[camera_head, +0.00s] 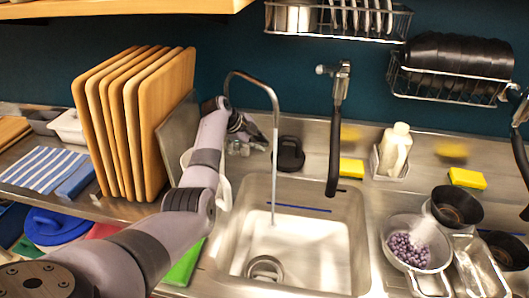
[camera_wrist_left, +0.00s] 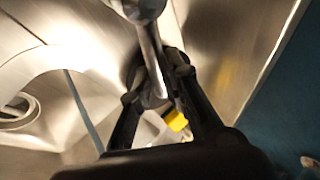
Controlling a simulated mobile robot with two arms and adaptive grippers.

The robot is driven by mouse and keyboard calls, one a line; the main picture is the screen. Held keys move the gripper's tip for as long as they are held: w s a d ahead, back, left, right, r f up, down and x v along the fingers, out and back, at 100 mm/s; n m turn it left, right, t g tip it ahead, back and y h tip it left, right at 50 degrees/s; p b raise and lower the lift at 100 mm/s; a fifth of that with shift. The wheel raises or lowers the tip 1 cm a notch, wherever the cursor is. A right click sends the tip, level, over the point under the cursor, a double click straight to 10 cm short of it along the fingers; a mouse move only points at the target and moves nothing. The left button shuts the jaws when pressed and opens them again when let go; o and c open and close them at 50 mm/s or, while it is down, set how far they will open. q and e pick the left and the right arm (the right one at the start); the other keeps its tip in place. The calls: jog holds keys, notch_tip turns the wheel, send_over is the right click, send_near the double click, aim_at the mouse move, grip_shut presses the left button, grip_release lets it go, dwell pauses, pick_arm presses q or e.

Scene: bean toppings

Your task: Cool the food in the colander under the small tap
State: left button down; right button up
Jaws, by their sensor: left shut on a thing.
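The small tap (camera_head: 262,82) is a thin curved metal pipe at the back left of the sink. A thin stream of water (camera_head: 274,170) falls from its spout into the sink (camera_head: 345,230). My left gripper (camera_head: 243,128) is at the tap's base; in the left wrist view its dark fingers (camera_wrist_left: 160,105) are shut around a metal part of the tap (camera_wrist_left: 150,50). The colander (camera_head: 390,228) with purple beans (camera_head: 408,250) stands on the counter right of the sink, apart from the water. My right gripper is not in view.
A large tap with a black hose (camera_head: 334,150) hangs over the sink's back edge. Wooden boards (camera_head: 130,130) stand left. Black bowls (camera_head: 457,205) and a metal tray (camera_head: 478,265) crowd the colander's right side. Yellow sponges (camera_head: 467,178) and a soap bottle (camera_head: 396,145) stand behind.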

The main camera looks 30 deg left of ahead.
pick_arm(q)
jog(key=shift+s+a+f+m+b, duration=0.1)
jog(key=shift+s+f+m+b, duration=0.2)
jog(key=shift+m+b, duration=0.1)
jog(key=shift+s+a+m+g+h+b, duration=0.1)
jog(key=shift+s+m+g+h+b, duration=0.45)
jog(key=shift+m+h+b, duration=0.4)
jog(key=shift+s+m+b, duration=0.1)
jog(key=shift+m+b, duration=0.15)
jog(key=shift+b, duration=0.2)
jog(key=shift+s+a+r+m+b, duration=0.1)
jog(key=shift+s+r+m+b, duration=0.05)
jog(key=shift+m+b, duration=0.2)
jog(key=shift+s+r+g+h, duration=0.1)
jog(key=shift+g+h, duration=0.15)
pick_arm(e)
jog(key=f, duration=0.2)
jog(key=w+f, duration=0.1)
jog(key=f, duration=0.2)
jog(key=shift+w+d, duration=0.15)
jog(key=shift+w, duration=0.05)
pick_arm(q)
jog(key=c, duration=1.5)
grip_release()
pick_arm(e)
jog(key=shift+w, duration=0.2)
